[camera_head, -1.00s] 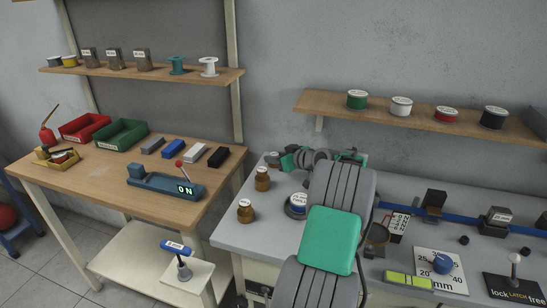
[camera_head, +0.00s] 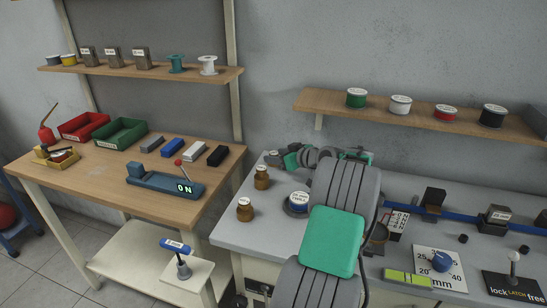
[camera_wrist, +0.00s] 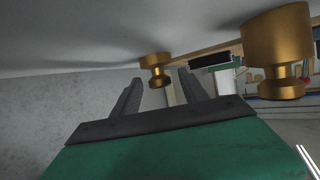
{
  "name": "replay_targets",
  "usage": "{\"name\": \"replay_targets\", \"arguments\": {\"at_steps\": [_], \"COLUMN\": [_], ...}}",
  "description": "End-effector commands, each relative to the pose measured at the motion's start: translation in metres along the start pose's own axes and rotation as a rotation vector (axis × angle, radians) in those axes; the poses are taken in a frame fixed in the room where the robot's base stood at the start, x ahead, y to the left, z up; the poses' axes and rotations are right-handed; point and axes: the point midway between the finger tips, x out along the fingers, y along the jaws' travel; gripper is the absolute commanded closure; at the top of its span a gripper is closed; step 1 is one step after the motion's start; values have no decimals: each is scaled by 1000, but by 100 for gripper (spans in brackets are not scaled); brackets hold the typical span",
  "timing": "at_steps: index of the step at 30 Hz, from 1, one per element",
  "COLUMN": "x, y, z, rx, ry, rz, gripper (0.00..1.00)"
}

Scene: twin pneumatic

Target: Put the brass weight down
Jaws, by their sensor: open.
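Two brass weights stand upright on the grey bench, left of my arm in the head view: one further back (camera_head: 262,178) and one nearer the front edge (camera_head: 245,210). The wrist view is upside down and also shows two brass weights, a smaller-looking one (camera_wrist: 155,60) and a larger-looking one (camera_wrist: 278,40) at upper right. My gripper (camera_wrist: 160,77) is open. Its two dark fingers point toward the smaller-looking weight, which shows between their tips; contact cannot be told. In the head view my gripper (camera_head: 275,160) is small, behind the weights, near the wall.
The wooden table (camera_head: 95,180) at left holds bins and a blue device (camera_head: 165,184) reading ON. A shelf (camera_head: 420,118) with spools hangs above the bench.

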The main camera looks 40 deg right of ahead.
Motion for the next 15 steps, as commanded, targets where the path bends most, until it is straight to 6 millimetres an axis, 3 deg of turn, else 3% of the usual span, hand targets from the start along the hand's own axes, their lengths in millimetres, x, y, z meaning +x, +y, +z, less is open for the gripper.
{"name": "replay_targets", "arguments": {"at_steps": [9, 15], "x": [-80, -100], "y": [1, 0], "z": [1, 0], "rx": [0, 0], "ry": [0, 0], "rz": [5, 0], "gripper": [49, 49]}}
